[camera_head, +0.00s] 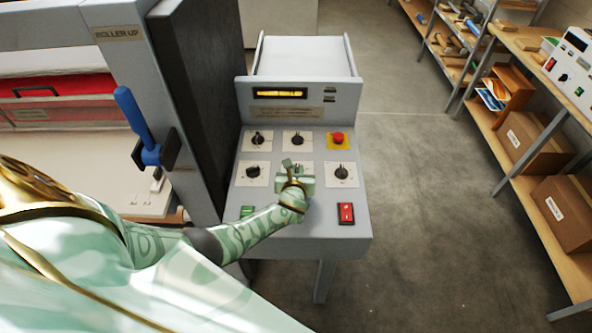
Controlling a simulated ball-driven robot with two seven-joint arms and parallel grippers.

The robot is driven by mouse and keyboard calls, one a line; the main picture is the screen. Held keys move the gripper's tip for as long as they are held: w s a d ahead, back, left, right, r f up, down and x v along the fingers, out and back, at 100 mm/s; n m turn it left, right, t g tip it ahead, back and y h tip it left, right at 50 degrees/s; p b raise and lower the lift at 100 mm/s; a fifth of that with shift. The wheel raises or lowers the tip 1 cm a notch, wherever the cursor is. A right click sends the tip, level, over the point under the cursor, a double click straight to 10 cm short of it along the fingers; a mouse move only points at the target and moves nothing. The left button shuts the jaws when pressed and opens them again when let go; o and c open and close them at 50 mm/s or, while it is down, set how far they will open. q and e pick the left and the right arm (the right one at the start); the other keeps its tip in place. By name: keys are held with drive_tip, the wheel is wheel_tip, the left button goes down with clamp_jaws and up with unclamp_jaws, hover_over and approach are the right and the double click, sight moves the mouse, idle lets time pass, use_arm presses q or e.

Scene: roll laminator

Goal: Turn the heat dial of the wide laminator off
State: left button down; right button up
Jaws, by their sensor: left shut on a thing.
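The wide laminator (107,60) stands at the left, with a grey control panel (318,212) on its right side. The panel carries several black dials on white plates, in two rows. My left gripper (296,172) is over the middle dial of the lower row and is shut on it; the gripper hides most of this dial and its plate, so its setting cannot be read. Other dials show at the lower left (253,171), lower right (341,172), upper left (258,138) and upper middle (297,138). Their labels are too small to read. My right gripper is not in view.
A red emergency button (337,138) on yellow sits at the panel's upper right. A red switch (346,213) and a green button (247,211) are near its front edge. A blue lever (136,122) sticks out left. Shelves with boxes (562,212) stand right; floor between is clear.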

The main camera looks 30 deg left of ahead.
use_arm(q)
drive_tip(key=shift+n+y, duration=0.4)
drive_tip(key=shift+y, duration=0.1)
drive_tip(key=c, duration=1.5)
unclamp_jaws()
drive_tip(key=shift+o, duration=0.2)
drive_tip(key=p+v, duration=0.1)
drive_tip(key=v, duration=0.2)
drive_tip(key=p+v, duration=0.1)
drive_tip(key=v, duration=0.2)
drive_tip(key=shift+w+r+p, duration=0.15)
drive_tip(key=shift+r+p, duration=0.1)
drive_tip(key=shift+p, duration=0.1)
drive_tip(key=p+v, duration=0.1)
drive_tip(key=v, duration=0.9)
drive_tip(key=shift+d, duration=0.2)
